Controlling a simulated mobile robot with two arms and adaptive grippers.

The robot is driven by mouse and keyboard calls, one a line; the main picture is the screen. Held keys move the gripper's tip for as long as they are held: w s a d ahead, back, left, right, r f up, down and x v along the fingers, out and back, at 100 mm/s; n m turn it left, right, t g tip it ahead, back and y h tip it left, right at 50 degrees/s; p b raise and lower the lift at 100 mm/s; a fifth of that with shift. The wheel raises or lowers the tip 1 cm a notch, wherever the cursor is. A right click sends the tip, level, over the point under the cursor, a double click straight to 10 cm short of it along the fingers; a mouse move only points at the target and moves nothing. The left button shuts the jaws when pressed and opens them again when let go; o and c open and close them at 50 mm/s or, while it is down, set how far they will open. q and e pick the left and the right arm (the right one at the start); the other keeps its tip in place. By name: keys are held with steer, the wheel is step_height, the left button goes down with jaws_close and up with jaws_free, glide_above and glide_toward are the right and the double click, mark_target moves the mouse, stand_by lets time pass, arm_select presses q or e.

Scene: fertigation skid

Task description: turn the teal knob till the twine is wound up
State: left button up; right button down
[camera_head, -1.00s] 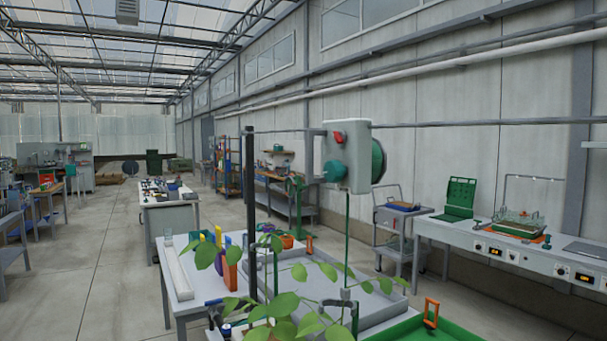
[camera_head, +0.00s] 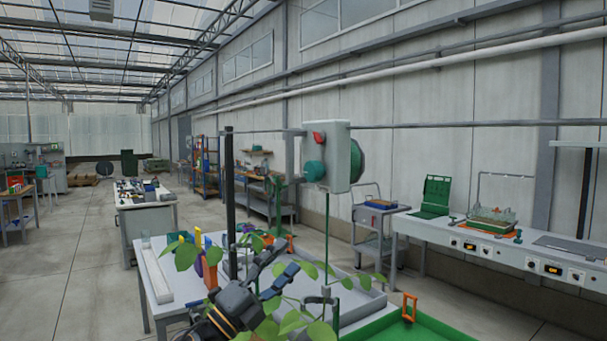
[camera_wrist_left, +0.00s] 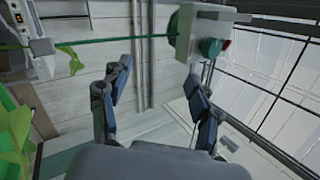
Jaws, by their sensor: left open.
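The teal knob (camera_head: 314,171) sits on the front of a pale grey box (camera_head: 340,160) that hangs from a bracket by a dark post. A red part (camera_head: 319,138) is above the knob, and a green reel (camera_head: 357,161) is on the box's right side. Green twine (camera_head: 327,228) runs straight down from the box towards the plant. My left gripper (camera_head: 282,271) is low, below the knob and apart from it, among the leaves. In the left wrist view its two fingers stand wide apart and empty, with the knob (camera_wrist_left: 210,48) beyond them. My right gripper is not in view.
A leafy plant (camera_head: 292,322) stands in front, close to my left gripper. Behind it is a table with a grey tray (camera_head: 372,299). A green tray (camera_head: 440,333) with an orange-handled item is at lower right. Air around the box's front is clear.

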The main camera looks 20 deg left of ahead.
arm_select(q)
steer(key=s+d+r+m+g+h, duration=0.1)
steer(key=s+r+m+g+h, duration=0.15)
steer(key=r+m, duration=0.25)
steer(key=s+d+r+m+g+h, duration=0.1)
steer(key=r+m+g+h, duration=0.1)
steer(key=r+m+g, duration=0.3)
steer(key=m+t+y, duration=0.1)
steer(key=m+y, duration=0.4)
steer(key=y, duration=0.2)
glide_toward(309, 173)
steer(key=shift+h, duration=0.35)
steer(key=p+x, duration=0.5)
steer(key=x, duration=0.2)
steer(key=shift+w+d+p, duration=0.15)
steer(key=shift+w+p, duration=0.15)
steer(key=shift+w, duration=0.05)
steer(key=shift+w+d+f, duration=0.25)
steer(key=shift+w+d, duration=0.2)
steer(key=shift+w, duration=0.15)
steer(key=shift+c, duration=0.2)
steer(key=c, duration=1.1)
